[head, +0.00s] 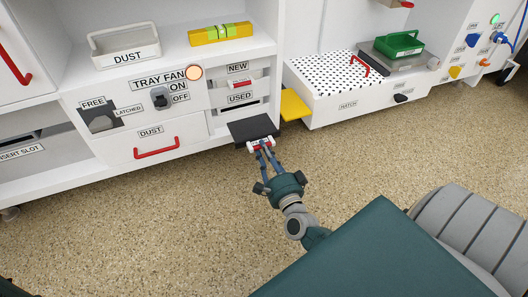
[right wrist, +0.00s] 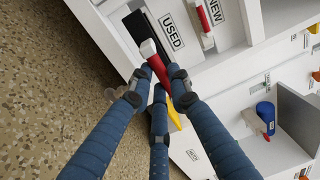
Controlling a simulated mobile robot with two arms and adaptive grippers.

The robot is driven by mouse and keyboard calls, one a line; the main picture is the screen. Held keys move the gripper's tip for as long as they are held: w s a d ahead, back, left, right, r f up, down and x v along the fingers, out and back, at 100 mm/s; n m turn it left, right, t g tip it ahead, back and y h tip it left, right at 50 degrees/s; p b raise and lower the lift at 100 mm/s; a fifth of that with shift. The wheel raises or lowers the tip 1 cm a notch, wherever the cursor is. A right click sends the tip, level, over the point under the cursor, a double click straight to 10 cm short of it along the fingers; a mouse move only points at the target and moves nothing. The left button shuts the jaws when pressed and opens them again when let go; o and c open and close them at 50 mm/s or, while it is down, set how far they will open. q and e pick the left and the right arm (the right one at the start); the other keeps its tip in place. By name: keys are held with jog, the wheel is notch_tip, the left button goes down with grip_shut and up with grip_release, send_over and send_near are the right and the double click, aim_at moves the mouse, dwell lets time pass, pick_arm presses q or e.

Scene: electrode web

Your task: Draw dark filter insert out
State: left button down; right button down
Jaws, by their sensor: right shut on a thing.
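The dark filter insert (head: 252,127) is a flat dark plate with a red handle (head: 261,144) with white ends along its near edge. It shows in front of the cabinet, below the dark slot labelled USED (head: 240,99). I cannot tell whether its far edge is still inside the slot. My right gripper (head: 263,149) is shut on the red handle. In the right wrist view the fingers (right wrist: 163,85) close around the handle (right wrist: 158,70), and they hide part of it. A second red handle (right wrist: 204,16) sits at the slot labelled NEW.
A yellow plate (head: 294,106) sticks out just right of the insert. The cabinet has a red-handled DUST drawer (head: 155,147), a TRAY FAN switch (head: 160,98) and a lit orange lamp (head: 194,72). Speckled floor (head: 160,215) in front is clear.

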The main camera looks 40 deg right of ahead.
aim_at(251, 126)
jog(key=shift+b+x, duration=0.6)
jog(key=shift+x, duration=2.3)
jog(key=shift+f, duration=0.15)
jog(key=shift+b+x, duration=1.45)
jog(key=shift+x, duration=2.05)
jog(key=shift+f+b+x, duration=0.15)
jog(key=shift+b+x, duration=0.55)
jog(key=shift+x, duration=0.55)
jog(key=shift+f+b+x, duration=0.1)
jog(key=shift+b+x, duration=0.55)
jog(key=shift+x, duration=0.6)
jog(key=c, duration=1.5)
grip_release()
jog(key=shift+c, duration=0.2)
